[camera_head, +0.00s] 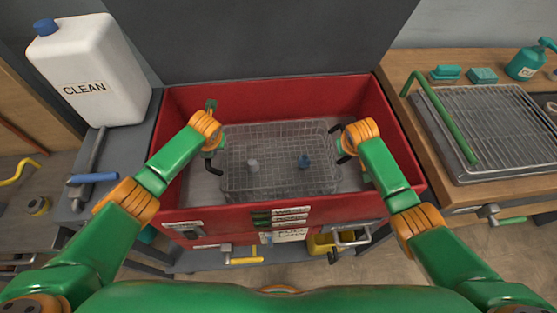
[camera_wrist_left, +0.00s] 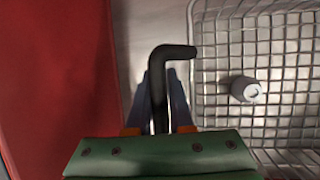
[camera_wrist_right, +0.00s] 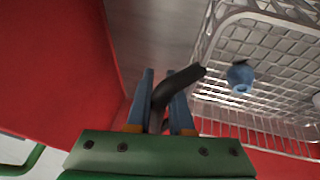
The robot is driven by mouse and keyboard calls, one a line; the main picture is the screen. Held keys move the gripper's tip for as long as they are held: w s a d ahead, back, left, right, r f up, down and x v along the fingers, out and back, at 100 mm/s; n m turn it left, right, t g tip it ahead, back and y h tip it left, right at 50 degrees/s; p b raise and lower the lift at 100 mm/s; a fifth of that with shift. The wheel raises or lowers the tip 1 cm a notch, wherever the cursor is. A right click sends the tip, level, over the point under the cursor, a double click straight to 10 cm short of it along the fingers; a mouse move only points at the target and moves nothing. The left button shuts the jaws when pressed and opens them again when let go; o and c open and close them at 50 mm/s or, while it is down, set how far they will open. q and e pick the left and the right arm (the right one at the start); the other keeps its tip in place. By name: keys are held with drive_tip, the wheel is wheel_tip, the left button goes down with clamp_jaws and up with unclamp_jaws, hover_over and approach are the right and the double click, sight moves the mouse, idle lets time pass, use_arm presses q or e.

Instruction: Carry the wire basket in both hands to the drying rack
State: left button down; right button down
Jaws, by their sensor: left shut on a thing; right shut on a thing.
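The wire basket (camera_head: 280,178) is inside the red tub (camera_head: 290,214) in the middle of the head view, holding a small pale part (camera_head: 253,165) and a small blue part (camera_head: 304,161). My left gripper (camera_head: 212,160) is shut on the basket's black left handle, seen clearly in the left wrist view (camera_wrist_left: 172,52). My right gripper (camera_head: 345,148) is shut on the black right handle, seen in the right wrist view (camera_wrist_right: 180,85). The drying rack (camera_head: 500,125) is a wire grid on a tray on the wooden bench at the right.
The red tub's walls surround the basket on all sides. A white CLEAN jug (camera_head: 88,72) stands at the left. A teal pump bottle (camera_head: 528,60) and teal blocks (camera_head: 482,75) sit behind the rack.

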use_arm(q)
drive_tip(key=shift+w+r, duration=0.1)
use_arm(e)
drive_tip(key=shift+r, duration=0.1)
idle(0.4)
